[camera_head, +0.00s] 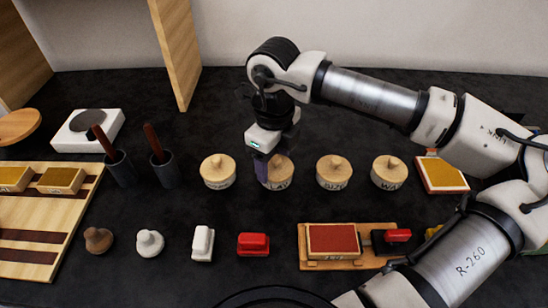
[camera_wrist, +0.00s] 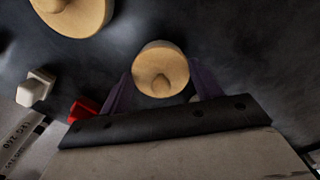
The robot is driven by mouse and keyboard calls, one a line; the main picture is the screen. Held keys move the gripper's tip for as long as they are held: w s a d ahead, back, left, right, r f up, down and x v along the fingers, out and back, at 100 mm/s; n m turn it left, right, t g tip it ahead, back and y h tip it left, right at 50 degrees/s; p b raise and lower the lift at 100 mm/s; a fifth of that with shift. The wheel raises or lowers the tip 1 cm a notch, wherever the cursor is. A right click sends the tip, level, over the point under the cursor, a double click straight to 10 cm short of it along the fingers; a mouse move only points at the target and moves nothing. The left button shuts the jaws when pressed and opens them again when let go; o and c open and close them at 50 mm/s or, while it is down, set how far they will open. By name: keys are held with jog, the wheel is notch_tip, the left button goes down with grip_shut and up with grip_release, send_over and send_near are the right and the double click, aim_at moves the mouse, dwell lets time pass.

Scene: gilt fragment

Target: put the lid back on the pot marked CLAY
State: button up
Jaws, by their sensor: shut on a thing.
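The pot marked CLAY (camera_head: 279,184) stands second from left in a row of pale wooden pots; its first letter is hidden by a purple finger. My gripper (camera_head: 272,168) is over this pot, pointing down, shut on its round wooden lid (camera_head: 286,166). In the wrist view the knobbed lid (camera_wrist: 160,62) shows between the two purple fingers (camera_wrist: 160,92). The lid is at the pot's top in the head view; I cannot tell whether it rests on the rim or is slightly above it.
Lidded pots flank it: one at left (camera_head: 217,172), the SIZE pot (camera_head: 333,173) and another (camera_head: 388,173) at right. Dark cups with brown handles (camera_head: 164,170) stand left. In front are a white block (camera_head: 203,243), a red block (camera_head: 253,244) and a red pad (camera_head: 333,240).

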jog(key=o, duration=1.3)
jog(key=shift+r+p, duration=1.7)
jog(key=shift+r, duration=1.85)
grip_shut()
